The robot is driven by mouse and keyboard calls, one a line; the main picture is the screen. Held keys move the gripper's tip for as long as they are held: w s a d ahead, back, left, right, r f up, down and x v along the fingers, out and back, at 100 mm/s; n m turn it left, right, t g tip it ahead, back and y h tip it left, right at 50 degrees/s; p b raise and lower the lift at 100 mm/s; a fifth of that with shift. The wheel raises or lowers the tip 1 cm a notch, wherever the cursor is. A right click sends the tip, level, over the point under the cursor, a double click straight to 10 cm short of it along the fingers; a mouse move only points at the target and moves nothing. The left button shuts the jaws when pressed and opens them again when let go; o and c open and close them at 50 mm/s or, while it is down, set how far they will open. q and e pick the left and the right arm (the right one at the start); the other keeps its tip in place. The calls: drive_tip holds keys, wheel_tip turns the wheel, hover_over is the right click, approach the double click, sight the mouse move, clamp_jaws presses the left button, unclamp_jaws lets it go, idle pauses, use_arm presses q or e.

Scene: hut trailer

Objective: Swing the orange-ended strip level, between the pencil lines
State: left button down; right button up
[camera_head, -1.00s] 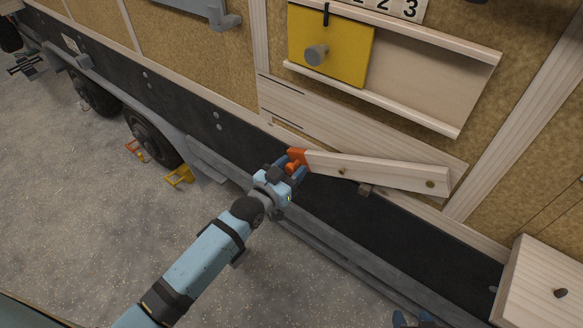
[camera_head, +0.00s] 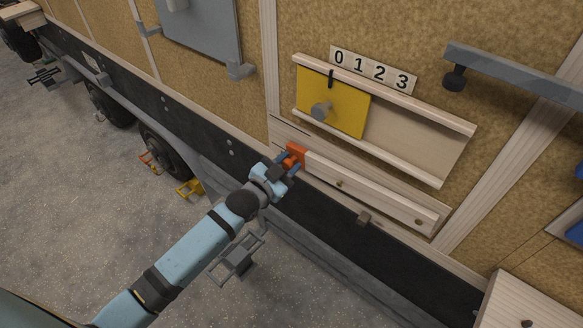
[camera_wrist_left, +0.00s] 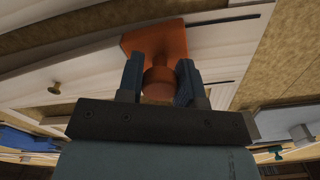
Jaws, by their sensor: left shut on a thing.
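The pale wooden strip (camera_head: 370,190) lies on a pale board on the trailer wall. Its orange end (camera_head: 296,152) is at the left, and a brass screw shows near the middle. The strip looks about parallel to the rail above it. My left gripper (camera_head: 286,163) is shut on the orange end's round knob, which shows between the fingers in the left wrist view (camera_wrist_left: 158,82). In that view one dark pencil line (camera_wrist_left: 225,20) shows above and another (camera_wrist_left: 220,83) below, both right of the orange end, which appears between them. My right gripper is out of view.
A yellow sliding panel (camera_head: 345,107) with a grey knob sits between rails above the strip, under number tiles (camera_head: 372,70). A wooden box (camera_head: 520,305) stands at lower right.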

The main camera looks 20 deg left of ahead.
use_arm(q)
wheel_tip(320, 180, up, 3)
drive_tip(key=shift+f+m+p, duration=0.1)
drive_tip(key=shift+m+p, duration=0.4)
drive_tip(key=shift+p, duration=0.1)
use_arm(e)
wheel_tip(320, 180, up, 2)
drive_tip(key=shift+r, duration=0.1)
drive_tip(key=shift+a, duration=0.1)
use_arm(q)
drive_tip(key=c, duration=0.8)
unclamp_jaws()
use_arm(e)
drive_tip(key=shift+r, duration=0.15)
use_arm(q)
drive_tip(key=b+v, duration=0.1)
drive_tip(key=v, duration=1.2)
drive_tip(key=shift+s+a+b, duration=0.15)
drive_tip(key=shift+s+b, duration=0.2)
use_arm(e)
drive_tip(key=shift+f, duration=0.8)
